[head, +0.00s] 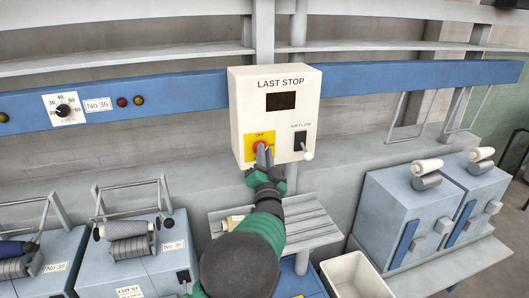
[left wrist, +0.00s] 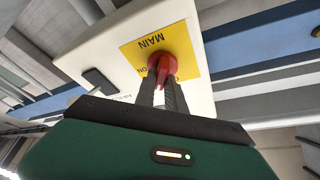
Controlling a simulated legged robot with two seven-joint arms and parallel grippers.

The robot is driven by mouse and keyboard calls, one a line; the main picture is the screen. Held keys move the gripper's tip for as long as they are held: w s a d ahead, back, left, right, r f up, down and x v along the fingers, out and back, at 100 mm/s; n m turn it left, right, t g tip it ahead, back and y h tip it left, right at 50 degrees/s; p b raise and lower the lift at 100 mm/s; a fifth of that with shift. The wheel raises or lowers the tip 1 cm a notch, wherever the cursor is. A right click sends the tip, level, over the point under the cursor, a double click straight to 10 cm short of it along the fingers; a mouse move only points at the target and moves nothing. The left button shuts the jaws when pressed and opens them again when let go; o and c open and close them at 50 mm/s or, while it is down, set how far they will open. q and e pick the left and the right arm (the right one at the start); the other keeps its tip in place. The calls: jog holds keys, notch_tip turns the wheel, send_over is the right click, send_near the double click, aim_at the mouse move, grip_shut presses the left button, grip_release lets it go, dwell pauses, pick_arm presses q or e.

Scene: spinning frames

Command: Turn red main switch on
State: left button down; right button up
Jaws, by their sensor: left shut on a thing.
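The red main switch (head: 260,147) sits on a yellow plate at the lower left of the white LAST STOP box (head: 301,88). In the left wrist view the red switch (left wrist: 158,68) stands on the yellow plate (left wrist: 189,40), which reads MAIN and ON. My left gripper (head: 263,158) reaches up to the switch from below. Its two dark fingers (left wrist: 163,92) are shut on the red handle, one on each side. The fingers hide part of the handle and plate, so its exact turn is hard to tell. My right gripper is not in view.
An AIR FLOW switch (head: 300,141) with a white lever (head: 308,155) is just right of the gripper. A blue rail (head: 400,80) runs behind the box. Spinning units (head: 408,215) stand at right. A white bin (head: 355,276) is below.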

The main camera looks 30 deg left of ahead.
pick_arm(q)
jog(key=m+h+p, duration=0.1)
jog(key=m+p, duration=0.1)
jog(key=m, duration=0.2)
jog(key=m+g+h+p, duration=0.1)
jog(key=m+h+p, duration=0.1)
jog(key=m, duration=0.2)
jog(key=f+m+h+p, duration=0.1)
jog(key=m+p, duration=0.2)
jog(key=m, duration=0.1)
jog(key=shift+d+g+h, duration=0.2)
jog(key=shift+g+h, duration=0.1)
jog(key=c, duration=1.6)
grip_release()
jog(key=shift+c, duration=0.2)
jog(key=shift+o, duration=1.2)
jog(key=shift+d+r, duration=0.1)
jog(key=shift+w, duration=0.1)
jog(key=shift+r, duration=0.1)
